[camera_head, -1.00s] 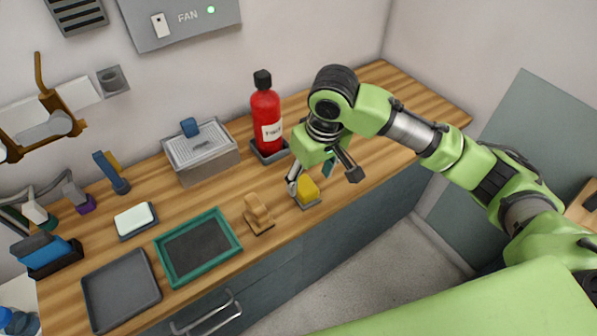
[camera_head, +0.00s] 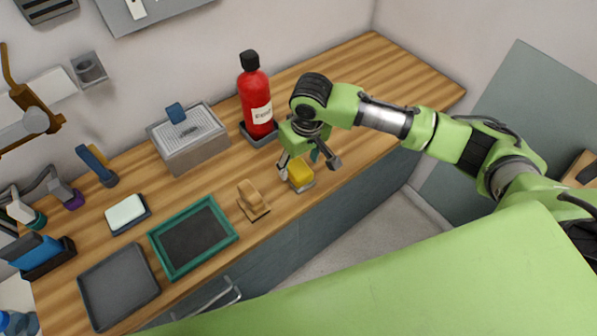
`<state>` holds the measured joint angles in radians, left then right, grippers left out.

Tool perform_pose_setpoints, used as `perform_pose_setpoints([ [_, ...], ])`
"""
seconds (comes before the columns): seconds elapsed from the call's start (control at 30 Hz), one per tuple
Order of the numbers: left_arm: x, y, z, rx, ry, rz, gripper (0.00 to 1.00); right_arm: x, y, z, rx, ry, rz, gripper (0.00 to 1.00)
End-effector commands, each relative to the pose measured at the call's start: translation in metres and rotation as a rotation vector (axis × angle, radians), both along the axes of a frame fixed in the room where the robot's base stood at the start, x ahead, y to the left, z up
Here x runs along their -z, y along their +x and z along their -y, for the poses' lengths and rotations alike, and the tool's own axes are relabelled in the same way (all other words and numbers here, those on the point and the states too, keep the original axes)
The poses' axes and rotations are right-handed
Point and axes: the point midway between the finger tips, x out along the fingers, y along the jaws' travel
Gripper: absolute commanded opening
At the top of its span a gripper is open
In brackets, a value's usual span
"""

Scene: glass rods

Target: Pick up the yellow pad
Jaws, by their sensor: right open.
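The yellow pad (camera_head: 299,173) sits on a small grey base on the wooden counter, near its front edge. My right gripper (camera_head: 309,170) is open above the pad, with one finger to the pad's left and the other to its right. I cannot tell whether either finger touches the pad. The gripper partly covers the pad's far side. My left gripper is not in view.
A red bottle (camera_head: 257,100) stands behind my right gripper in a dark holder. A green-rimmed tray (camera_head: 228,226) lies further left. The counter's right end (camera_head: 400,75) is clear.

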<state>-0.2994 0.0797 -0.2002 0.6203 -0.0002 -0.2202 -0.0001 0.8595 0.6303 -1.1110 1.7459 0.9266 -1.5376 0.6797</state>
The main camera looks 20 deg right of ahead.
Motion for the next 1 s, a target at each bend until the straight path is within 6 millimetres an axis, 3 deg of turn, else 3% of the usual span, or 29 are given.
perform_pose_setpoints([
  [0.2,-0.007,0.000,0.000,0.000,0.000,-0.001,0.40,0.031,0.003,0.000,0.001,-0.001,-0.003,0.57],
  [0.5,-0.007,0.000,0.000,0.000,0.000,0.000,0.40,0.037,0.004,-0.001,-0.001,-0.001,0.000,0.57],
  [0.67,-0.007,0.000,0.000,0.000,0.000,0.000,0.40,0.037,0.004,-0.001,-0.001,-0.001,0.000,0.18],
  [0.7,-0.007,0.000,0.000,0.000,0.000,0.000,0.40,0.037,0.004,-0.001,-0.001,0.000,0.000,0.15],
  [1.0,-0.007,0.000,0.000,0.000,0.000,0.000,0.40,0.036,0.005,-0.001,-0.001,0.000,0.001,0.15],
])
